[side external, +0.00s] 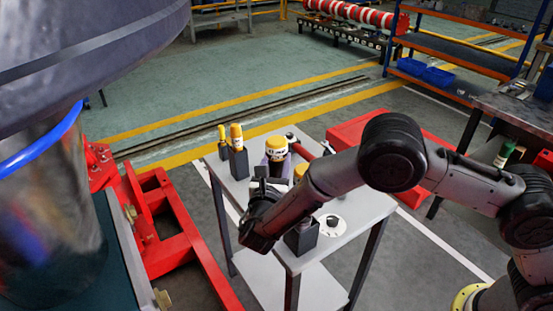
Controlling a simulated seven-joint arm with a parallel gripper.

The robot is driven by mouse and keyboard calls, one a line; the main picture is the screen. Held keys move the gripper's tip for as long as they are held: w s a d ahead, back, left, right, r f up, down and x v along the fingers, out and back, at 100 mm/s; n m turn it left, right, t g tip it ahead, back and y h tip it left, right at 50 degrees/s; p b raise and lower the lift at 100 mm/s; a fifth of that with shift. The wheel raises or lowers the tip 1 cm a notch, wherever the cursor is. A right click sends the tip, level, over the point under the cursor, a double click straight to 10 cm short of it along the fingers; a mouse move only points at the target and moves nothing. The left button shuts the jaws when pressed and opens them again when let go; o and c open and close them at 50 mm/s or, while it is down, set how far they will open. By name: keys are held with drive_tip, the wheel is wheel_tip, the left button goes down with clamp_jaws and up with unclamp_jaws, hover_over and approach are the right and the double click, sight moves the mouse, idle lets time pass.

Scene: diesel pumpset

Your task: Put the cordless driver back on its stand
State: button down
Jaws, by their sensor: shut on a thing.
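My gripper (268,187) is over the left part of a small grey table, its wrist bent at the near edge. It is shut on what looks like the cordless driver (276,149), a thing with a yellow top and a dark band just behind the fingers. Its lower part is largely hidden, so its exact grip and whether it touches the table cannot be told. I cannot clearly pick out the driver's stand. A black block (302,238) stands at the near edge, partly behind my forearm. A white disc (332,225) with a dark round piece lies beside it.
Two yellow-handled tools stand in black blocks (238,163) at the table's (226,185) far left. A yellow top shows above my forearm. Red frames stand left of and behind the table. A large grey machine (60,60) fills the upper left. A workbench stands at the right.

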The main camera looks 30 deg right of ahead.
drive_tip(key=shift+f, duration=0.3)
drive_tip(key=shift+c, duration=2.1)
unclamp_jaws()
drive_tip(key=shift+o, duration=0.8)
drive_tip(key=shift+f, duration=0.2)
drive_tip(key=v, duration=1.4)
drive_tip(key=shift+r, duration=0.15)
